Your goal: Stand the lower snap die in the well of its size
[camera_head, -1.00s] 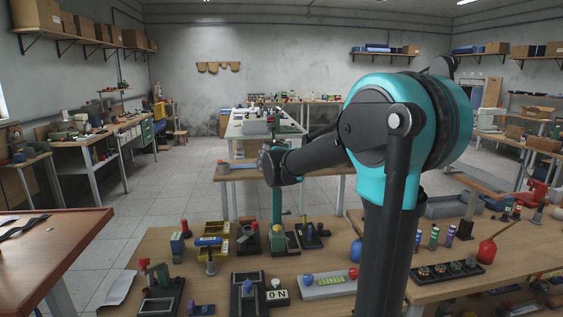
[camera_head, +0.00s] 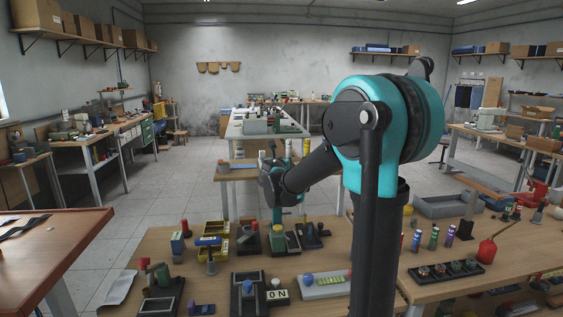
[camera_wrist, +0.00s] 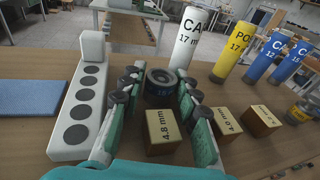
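In the wrist view, my gripper (camera_wrist: 158,88) has its two teal, black-padded fingers spread. A short, dark round piece (camera_wrist: 161,88) with a hollow top and a blue mark stands upright between the fingertips. Contact with it cannot be told. A similar dark piece with a yellow mark (camera_wrist: 300,111) stands at the far right. To the left is a white bar (camera_wrist: 106,100) with a row of dark round spots that look like wells. Which piece is the lower snap die cannot be read. In the head view, small parts at the gripper are too small to make out.
Wooden blocks marked 4.8 mm (camera_wrist: 163,130), 4.0 mm (camera_wrist: 228,122) and another size (camera_wrist: 262,121) stand close by. Tall white (camera_wrist: 190,42), yellow (camera_wrist: 233,52) and blue (camera_wrist: 265,55) cylinders stand behind. A blue mat (camera_wrist: 30,99) lies left. The bench (camera_head: 160,240) is crowded.

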